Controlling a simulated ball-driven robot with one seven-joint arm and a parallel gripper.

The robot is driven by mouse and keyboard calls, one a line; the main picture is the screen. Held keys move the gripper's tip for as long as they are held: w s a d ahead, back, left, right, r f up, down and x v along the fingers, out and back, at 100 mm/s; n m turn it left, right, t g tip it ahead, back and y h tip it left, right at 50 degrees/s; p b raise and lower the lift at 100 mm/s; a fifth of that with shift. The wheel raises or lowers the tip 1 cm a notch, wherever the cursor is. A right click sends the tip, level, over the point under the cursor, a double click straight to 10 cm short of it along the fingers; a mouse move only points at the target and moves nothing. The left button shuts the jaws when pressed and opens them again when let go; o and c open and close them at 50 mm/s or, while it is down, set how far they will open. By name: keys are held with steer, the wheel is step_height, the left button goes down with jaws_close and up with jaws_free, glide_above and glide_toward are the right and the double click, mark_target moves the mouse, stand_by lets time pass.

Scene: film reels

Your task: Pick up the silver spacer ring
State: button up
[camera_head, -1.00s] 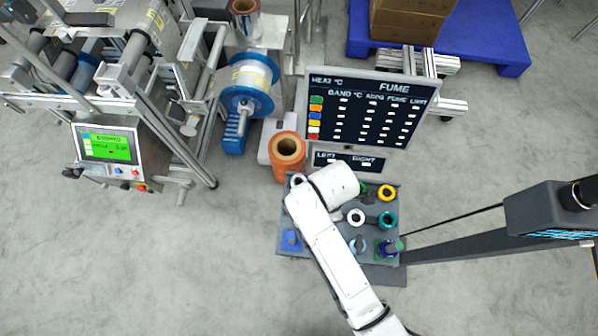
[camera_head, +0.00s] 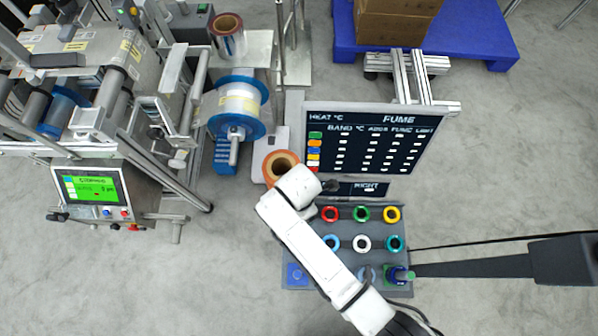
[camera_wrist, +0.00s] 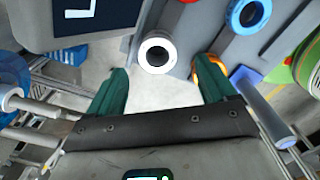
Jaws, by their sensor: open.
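A silver-white spacer ring (camera_wrist: 157,53) with a dark centre shows in the wrist view, on the grey board near its edge. My gripper (camera_wrist: 164,67) is open, with its two dark green fingers apart. The ring appears between and just beyond the fingertips, with nothing held. Whether the fingers are level with it I cannot tell. In the head view my arm covers the gripper and this ring. A white ring (camera_head: 362,243) there sits in the lower row of the board.
Red (camera_head: 330,213), green (camera_head: 362,213), yellow (camera_head: 392,213), blue (camera_head: 330,243) and teal (camera_head: 395,243) rings sit on the grey board. An upright sign (camera_head: 376,140) stands behind. An orange roll (camera_head: 281,167) stands at the arm's upper left. A blue block (camera_head: 297,275) is at the board's lower left.

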steer(key=shift+w+f+b, duration=0.15)
steer(key=shift+f+b, duration=0.05)
steer(key=shift+f, duration=1.15)
steer(key=shift+w+f+b, duration=0.1)
steer(key=shift+f+b, duration=0.05)
steer(key=shift+f, duration=1.2)
steer(key=c, duration=1.2)
steer(key=shift+r, duration=0.15)
